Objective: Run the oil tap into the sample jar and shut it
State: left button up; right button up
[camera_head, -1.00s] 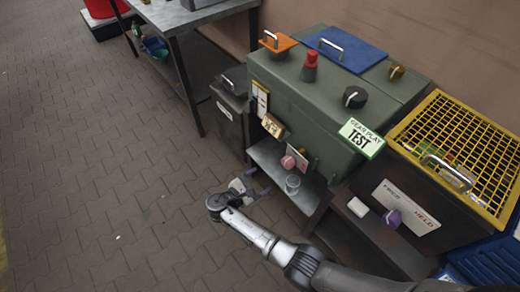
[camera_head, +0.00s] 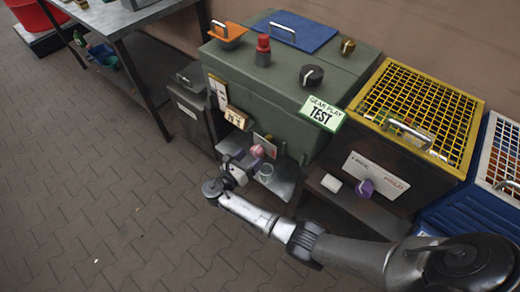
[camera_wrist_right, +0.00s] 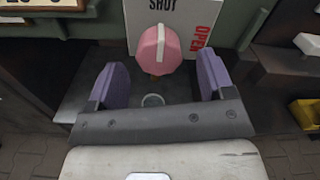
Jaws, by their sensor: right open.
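The oil tap is a round pink knob (camera_wrist_right: 161,50) on the front of the green test cabinet (camera_head: 280,100); it also shows in the head view (camera_head: 257,151). Its white bar stands upright, toward the word SHUT on the sign (camera_wrist_right: 190,18) behind it; OPEN is at the right. The clear sample jar (camera_head: 266,173) stands on the shelf below the tap, and its rim shows in the wrist view (camera_wrist_right: 153,100). My right gripper (camera_head: 244,163) is open and empty in front of the tap, its purple fingers apart to either side of the knob, seemingly not touching. My left gripper is out of view.
A dark bin (camera_head: 188,105) stands left of the cabinet. The shelf (camera_head: 283,186) is narrow. The paved floor at the left is mostly clear.

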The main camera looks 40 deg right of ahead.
aim_at(260, 148)
jog(key=shift+w+d+b, duration=0.2)
jog(key=shift+d+b, duration=0.05)
jog(key=shift+d, duration=0.7)
jog(key=shift+w+d+b, duration=0.15)
jog(key=shift+d+b, duration=0.05)
jog(key=shift+d, duration=0.8)
jog(key=shift+w+d+b, duration=0.2)
jog(key=shift+d+b, duration=0.05)
jog(key=shift+d, duration=0.7)
jog(key=shift+c, duration=0.3)
jog(key=c, duration=0.9)
jog(key=shift+o, duration=0.2)
jog(key=shift+r+m+p, duration=0.15)
jog(key=shift+m+p, duration=0.55)
jog(key=shift+m, duration=0.1)
jog(key=shift+s+m+p, duration=0.1)
jog(key=shift+m+p, duration=0.3)
jog(key=shift+m, duration=0.9)
jog(key=o, duration=0.9)
